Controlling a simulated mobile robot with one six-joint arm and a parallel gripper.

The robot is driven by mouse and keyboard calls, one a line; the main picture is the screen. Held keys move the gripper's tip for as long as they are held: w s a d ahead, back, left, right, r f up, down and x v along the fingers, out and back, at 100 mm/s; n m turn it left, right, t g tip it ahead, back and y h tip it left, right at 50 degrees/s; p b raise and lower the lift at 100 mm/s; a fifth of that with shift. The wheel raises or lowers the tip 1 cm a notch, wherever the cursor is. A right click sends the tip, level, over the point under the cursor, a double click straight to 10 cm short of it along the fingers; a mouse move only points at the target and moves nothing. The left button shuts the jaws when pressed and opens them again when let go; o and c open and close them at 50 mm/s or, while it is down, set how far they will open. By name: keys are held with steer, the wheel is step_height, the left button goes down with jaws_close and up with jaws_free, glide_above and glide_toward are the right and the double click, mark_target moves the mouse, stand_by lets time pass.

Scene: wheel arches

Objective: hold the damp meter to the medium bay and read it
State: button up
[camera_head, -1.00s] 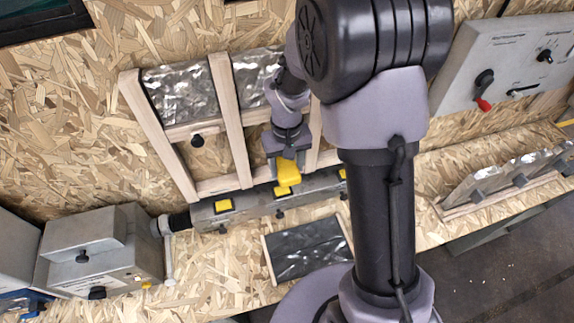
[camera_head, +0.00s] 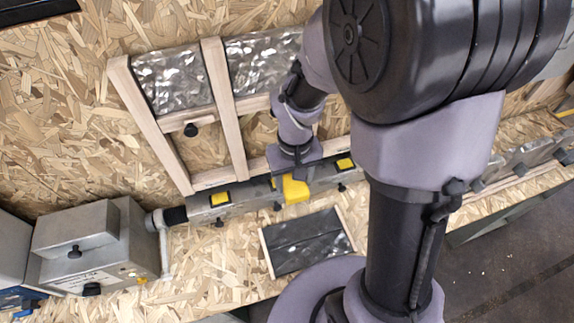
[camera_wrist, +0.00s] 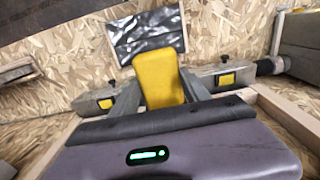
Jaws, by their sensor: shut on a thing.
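The yellow damp meter (camera_head: 295,189) is a small block between the fingers of my gripper (camera_head: 293,172), which is shut on it. In the wrist view the meter (camera_wrist: 158,75) stands out between the two grey fingers (camera_wrist: 160,95). It is over the grey rail with yellow squares; I cannot tell whether it touches. Wooden studs divide the wall into bays. The left bay (camera_head: 170,80) has crinkled foil and a black knob. The bay to its right (camera_head: 262,65) also has foil, and my arm hides part of it. No readable label marks the medium bay.
The grey rail (camera_head: 250,196) runs below the bays. A foil panel (camera_head: 305,243) lies in front of it. A grey metal box (camera_head: 85,245) stands at the left. More foil-faced framing (camera_head: 520,165) is at the right, partly behind my arm.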

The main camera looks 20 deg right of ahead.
steer(key=shift+s, duration=0.9)
